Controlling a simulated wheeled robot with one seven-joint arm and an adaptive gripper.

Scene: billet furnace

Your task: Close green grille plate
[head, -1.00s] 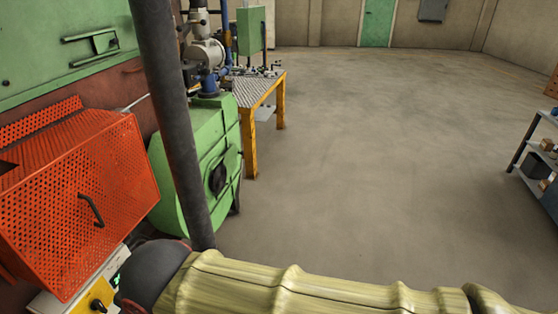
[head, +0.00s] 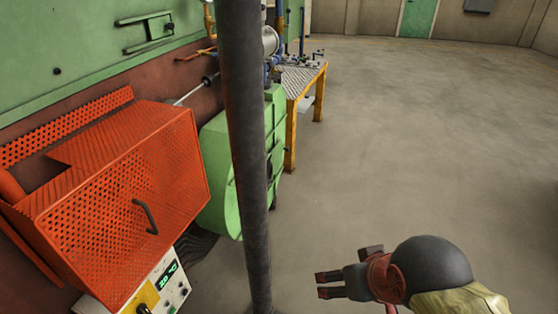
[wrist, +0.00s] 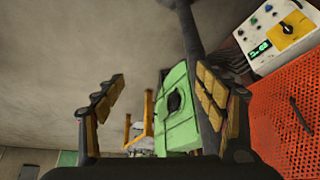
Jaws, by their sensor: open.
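A large green panel (head: 85,50) with a bar handle (head: 147,30) fills the upper left of the head view. It lies flat against the furnace wall; its upper part is out of frame. A lower green housing (head: 222,165) stands on the floor behind the dark pole. It also shows between my fingers in the wrist view (wrist: 180,135), with a black round part on its face. I cannot tell which is the grille plate. My gripper (head: 343,268) is open and empty over the floor, right of the pole, apart from both.
An orange perforated guard (head: 110,185) with a black handle juts out at left. A control box (head: 160,285) sits below it. The dark vertical pole (head: 245,150) stands between the machines and my gripper. A yellow-legged table (head: 291,135) stands behind; the floor at right is clear.

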